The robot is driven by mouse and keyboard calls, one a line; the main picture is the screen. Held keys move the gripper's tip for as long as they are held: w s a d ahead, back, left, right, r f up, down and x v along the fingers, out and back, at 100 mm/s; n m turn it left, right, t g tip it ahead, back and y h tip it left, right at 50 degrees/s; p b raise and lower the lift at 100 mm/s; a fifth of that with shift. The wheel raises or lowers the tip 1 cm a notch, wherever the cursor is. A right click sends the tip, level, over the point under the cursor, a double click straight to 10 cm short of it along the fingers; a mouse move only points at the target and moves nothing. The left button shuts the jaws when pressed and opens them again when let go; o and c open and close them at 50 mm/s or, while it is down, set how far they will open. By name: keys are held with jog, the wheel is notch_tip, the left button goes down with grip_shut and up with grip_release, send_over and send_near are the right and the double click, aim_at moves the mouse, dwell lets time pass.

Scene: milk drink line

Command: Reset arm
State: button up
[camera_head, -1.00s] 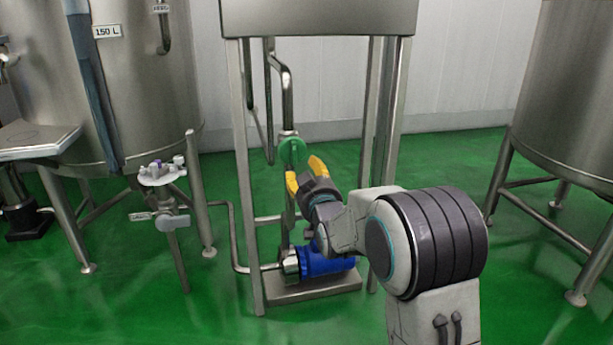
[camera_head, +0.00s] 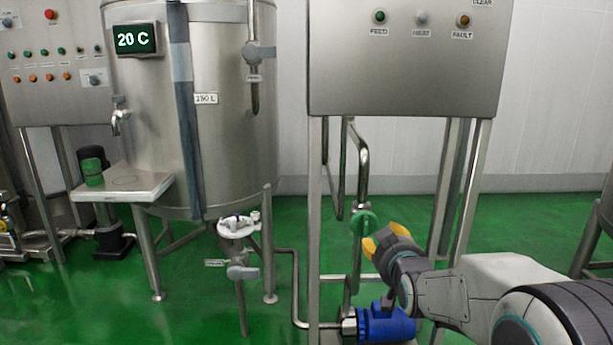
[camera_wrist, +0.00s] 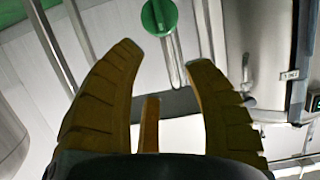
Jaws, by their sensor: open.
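My gripper (camera_head: 382,238) has yellow fingers and sits in front of the panel stand, just right of the green round valve handle (camera_head: 364,223) in the head view. In the wrist view my gripper (camera_wrist: 160,95) is open, with nothing between its fingers. The green valve handle (camera_wrist: 159,16) shows there beyond the fingertips, at the top middle, apart from them. My arm reaches in from the lower right of the head view.
A blue pump (camera_head: 385,324) sits low under my gripper. The control panel (camera_head: 405,70) stands above on steel legs. Green floor lies open between.

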jog(key=s+r+g+p, duration=0.4)
jog(key=s+r+p, duration=0.3)
jog(key=s+p, duration=0.3)
jog(key=s+r+g+p, duration=0.3)
jog(key=s+r+p, duration=0.5)
jog(key=s+p, duration=0.3)
jog(key=s+r+g+p, duration=0.4)
jog(key=s+r+p, duration=0.4)
jog(key=s, duration=0.7)
jog(key=shift+s+g+p, duration=0.25)
jog(key=shift+g+p, duration=0.05)
jog(key=shift+p, duration=0.9)
jog(key=shift+o, duration=0.3)
jog(key=shift+a, duration=0.1)
